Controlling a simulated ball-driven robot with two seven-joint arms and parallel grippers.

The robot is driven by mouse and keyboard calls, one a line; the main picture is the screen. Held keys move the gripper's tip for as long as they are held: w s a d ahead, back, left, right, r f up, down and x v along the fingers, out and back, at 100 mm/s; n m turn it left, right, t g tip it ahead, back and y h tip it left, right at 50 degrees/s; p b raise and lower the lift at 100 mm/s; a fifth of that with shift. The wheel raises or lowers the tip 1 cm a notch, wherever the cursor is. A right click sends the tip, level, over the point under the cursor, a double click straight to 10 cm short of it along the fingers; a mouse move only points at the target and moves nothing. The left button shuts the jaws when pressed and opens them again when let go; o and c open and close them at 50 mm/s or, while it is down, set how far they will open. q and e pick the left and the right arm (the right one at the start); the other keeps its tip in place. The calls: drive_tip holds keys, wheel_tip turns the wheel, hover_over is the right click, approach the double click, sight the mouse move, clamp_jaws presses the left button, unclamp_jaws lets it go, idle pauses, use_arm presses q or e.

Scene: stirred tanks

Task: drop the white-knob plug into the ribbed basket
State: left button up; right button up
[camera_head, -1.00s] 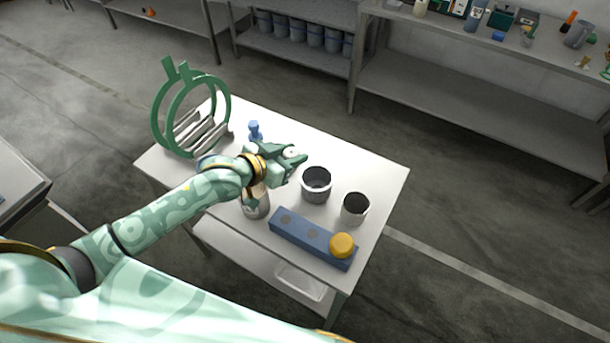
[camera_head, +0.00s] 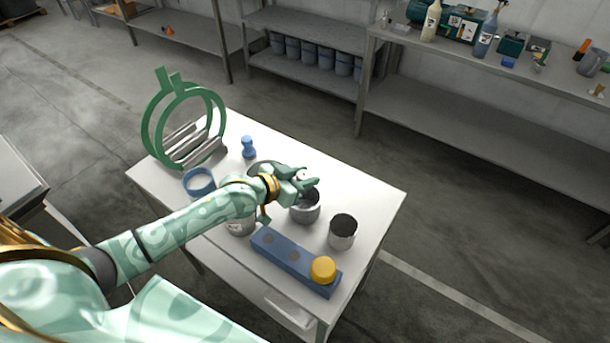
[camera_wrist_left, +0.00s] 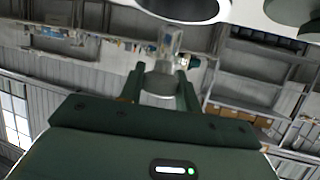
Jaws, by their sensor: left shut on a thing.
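My left gripper (camera_head: 298,183) is shut on the white-knob plug (camera_head: 302,175), of which only a small pale part shows between the fingers. In the left wrist view a pale grey piece of the plug (camera_wrist_left: 160,83) sits between the two dark green fingers. The gripper is over the rear rim of a grey cup with a dark inside (camera_head: 305,211), partly hiding its mouth. A second grey cup (camera_head: 342,236) stands to its right, apart. I cannot tell from the pictures which one is the ribbed basket. My right gripper is not in view.
A blue block (camera_head: 280,254) with a yellow-topped plug (camera_head: 323,269) lies in front of the cups. A green ringed rack (camera_head: 163,115), a blue ring (camera_head: 199,188) and a blue knobbed piece (camera_head: 248,150) stand left. A metal vessel (camera_head: 240,228) is under my forearm. The table's right rear is clear.

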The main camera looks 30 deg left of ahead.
use_arm(q)
drive_tip(key=shift+f+b, duration=0.3)
drive_tip(key=shift+f, duration=0.2)
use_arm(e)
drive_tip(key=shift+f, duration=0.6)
use_arm(q)
drive_tip(key=o, duration=0.8)
drive_tip(key=shift+o, duration=1.4)
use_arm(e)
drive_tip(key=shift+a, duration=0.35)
use_arm(q)
drive_tip(key=p+v, duration=0.3)
drive_tip(key=v, duration=1.3)
drive_tip(key=shift+r, duration=0.2)
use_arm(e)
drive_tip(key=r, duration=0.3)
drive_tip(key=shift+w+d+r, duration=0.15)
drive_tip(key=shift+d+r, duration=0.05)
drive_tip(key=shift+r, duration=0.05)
use_arm(q)
drive_tip(key=shift+s, duration=0.1)
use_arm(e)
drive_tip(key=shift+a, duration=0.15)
